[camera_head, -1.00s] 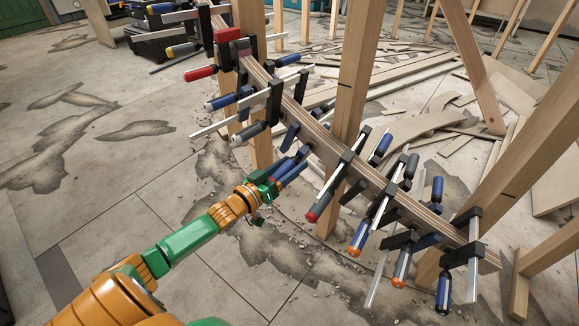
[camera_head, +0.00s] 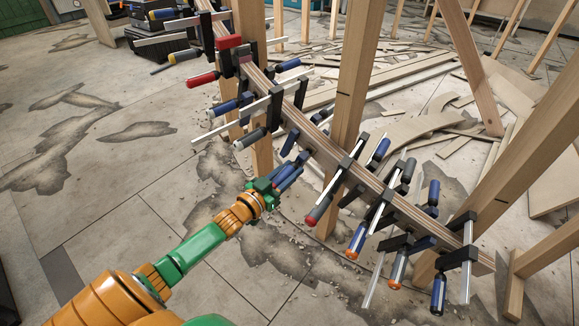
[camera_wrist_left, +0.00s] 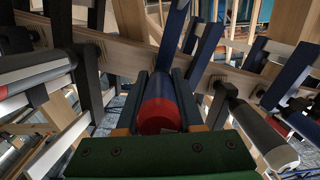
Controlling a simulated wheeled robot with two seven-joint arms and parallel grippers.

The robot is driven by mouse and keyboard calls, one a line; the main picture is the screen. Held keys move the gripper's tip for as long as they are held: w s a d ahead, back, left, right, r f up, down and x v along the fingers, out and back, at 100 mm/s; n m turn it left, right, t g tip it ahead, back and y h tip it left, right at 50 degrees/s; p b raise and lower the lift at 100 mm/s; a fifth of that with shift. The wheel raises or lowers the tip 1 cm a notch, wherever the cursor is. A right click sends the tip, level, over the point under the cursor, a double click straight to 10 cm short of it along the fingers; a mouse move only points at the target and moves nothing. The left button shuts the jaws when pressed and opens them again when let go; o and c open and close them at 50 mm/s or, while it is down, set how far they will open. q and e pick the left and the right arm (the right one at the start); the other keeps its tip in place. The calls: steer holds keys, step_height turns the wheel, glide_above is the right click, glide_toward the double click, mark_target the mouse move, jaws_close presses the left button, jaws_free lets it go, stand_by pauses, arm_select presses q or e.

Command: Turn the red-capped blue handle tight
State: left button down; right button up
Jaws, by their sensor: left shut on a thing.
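The blue handle with a red cap (camera_wrist_left: 160,112) shows in the left wrist view between the two dark fingers of my left gripper (camera_wrist_left: 158,100). The fingers lie along both sides of the handle, and its red end faces the camera. In the head view my left gripper (camera_head: 272,183) is shut on this handle (camera_head: 290,172), below the curved wooden stringer (camera_head: 318,140). My right gripper is not in view.
Other clamps line the stringer on both sides, including a grey, red-ended handle (camera_head: 318,211) and an orange-ended blue handle (camera_head: 356,241) to the right. A wooden post (camera_head: 352,90) stands behind. The floor at left is mostly clear.

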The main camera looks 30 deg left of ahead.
arm_select(q)
steer(key=shift+r+m+y+p, duration=0.1)
steer(key=shift+m+y+p, duration=0.25)
steer(key=shift+m, duration=1.15)
steer(key=shift+m+y+p, duration=0.25)
steer(key=shift+m+p, duration=0.1)
steer(key=shift+m, duration=1.15)
steer(key=shift+m+y, duration=0.5)
steer(key=shift+m, duration=0.3)
steer(key=shift+m+t+b, duration=0.4)
steer(key=shift+m, duration=0.3)
steer(key=shift+m+y+b, duration=0.3)
steer(key=shift+m+b, duration=0.25)
steer(key=shift+m, duration=1.05)
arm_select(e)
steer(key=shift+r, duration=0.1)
arm_select(q)
steer(key=c, duration=0.5)
jaws_free()
steer(key=shift+c, duration=0.2)
